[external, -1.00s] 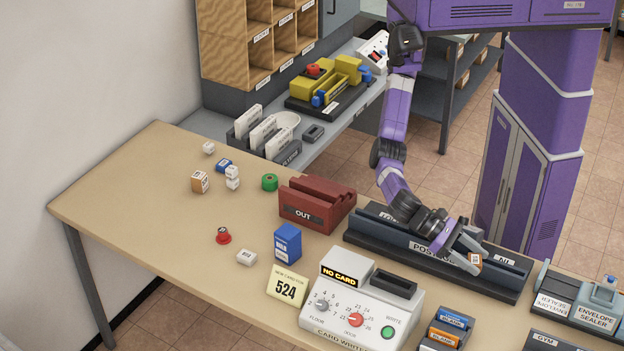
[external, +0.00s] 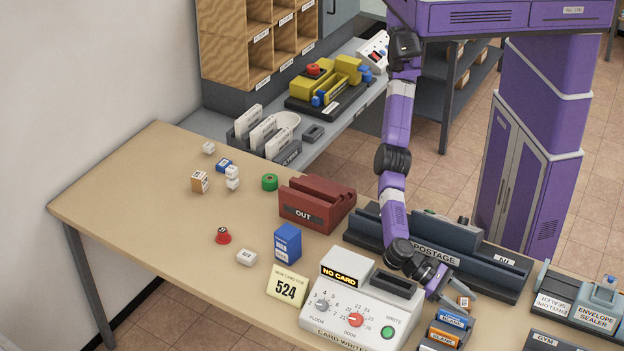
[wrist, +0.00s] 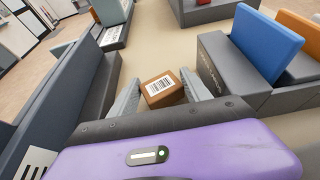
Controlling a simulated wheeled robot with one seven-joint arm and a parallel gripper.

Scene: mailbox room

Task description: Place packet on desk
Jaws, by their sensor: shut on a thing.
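The packet (wrist: 160,87) is a small brown box with a white barcode label. It shows between my gripper's fingers (wrist: 162,92) in the wrist view, held by them. In the external view the packet (external: 463,302) is at the gripper tip (external: 452,295), in front of the postage rack and behind the blank card holder. The desk (external: 130,205) is a tan table. I cannot tell the exact height of the packet above the desk.
The dark postage rack (external: 432,254) lies behind the gripper. The card writer (external: 345,318) is to its left, and the card holder (external: 440,332) with blue and orange cards is in front. The envelope sealer (external: 590,310) is at right. The desk's left part has free room among small boxes.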

